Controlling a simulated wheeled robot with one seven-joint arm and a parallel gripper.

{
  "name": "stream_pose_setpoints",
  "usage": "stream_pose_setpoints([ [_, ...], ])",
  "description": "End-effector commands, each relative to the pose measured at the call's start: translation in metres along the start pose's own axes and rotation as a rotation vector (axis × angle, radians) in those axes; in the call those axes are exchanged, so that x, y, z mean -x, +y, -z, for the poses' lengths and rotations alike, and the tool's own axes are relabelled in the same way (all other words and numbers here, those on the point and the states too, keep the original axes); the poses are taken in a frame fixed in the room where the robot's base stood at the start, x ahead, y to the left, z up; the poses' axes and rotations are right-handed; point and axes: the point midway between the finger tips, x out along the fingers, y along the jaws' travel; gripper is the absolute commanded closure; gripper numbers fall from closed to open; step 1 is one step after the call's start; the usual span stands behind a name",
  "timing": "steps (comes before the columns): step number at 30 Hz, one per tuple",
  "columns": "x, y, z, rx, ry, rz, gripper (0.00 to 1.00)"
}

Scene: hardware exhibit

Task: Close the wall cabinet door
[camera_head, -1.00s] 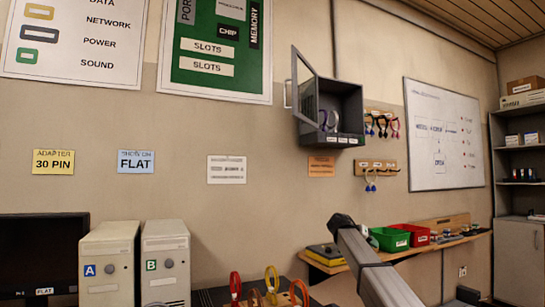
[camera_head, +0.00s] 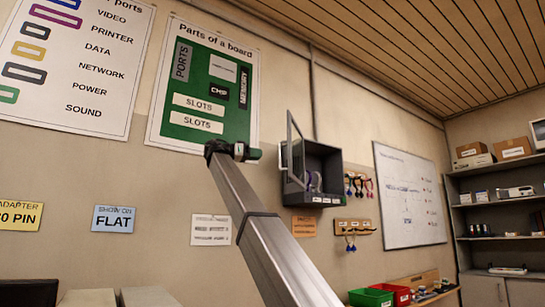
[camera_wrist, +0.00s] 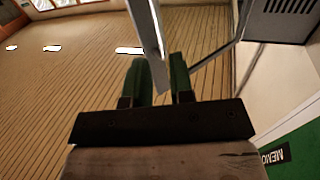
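The grey wall cabinet (camera_head: 325,167) hangs on the wall in the head view. Its glazed door (camera_head: 296,150) stands open, swung out from the box, with a bar handle (camera_head: 283,155) on its outer side. My gripper (camera_head: 256,154) is just left of the door at about handle height. In the wrist view, the two green fingers of my gripper (camera_wrist: 160,68) are apart. A grey bar of the door (camera_wrist: 150,35) runs down to the gap between them; I cannot tell whether they touch it. The cabinet's body (camera_wrist: 283,20) shows at the top right there.
The green board poster (camera_head: 240,75) is on the wall behind my gripper. Tool hooks (camera_head: 358,185) and a whiteboard (camera_head: 410,195) are right of the cabinet. Red and green bins (camera_head: 372,298) stand below. The air in front of the door looks clear.

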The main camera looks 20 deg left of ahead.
Motion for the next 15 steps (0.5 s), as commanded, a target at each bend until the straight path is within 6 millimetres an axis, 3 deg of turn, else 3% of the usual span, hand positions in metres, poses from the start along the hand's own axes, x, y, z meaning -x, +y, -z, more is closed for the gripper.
stream_pose_setpoints([
  [5, -0.004, 0.004, 0.008, -0.014, 0.004, -0.006, 0.78],
  [15, -0.061, 0.004, 0.007, -0.012, 0.003, -0.006, 0.78],
])
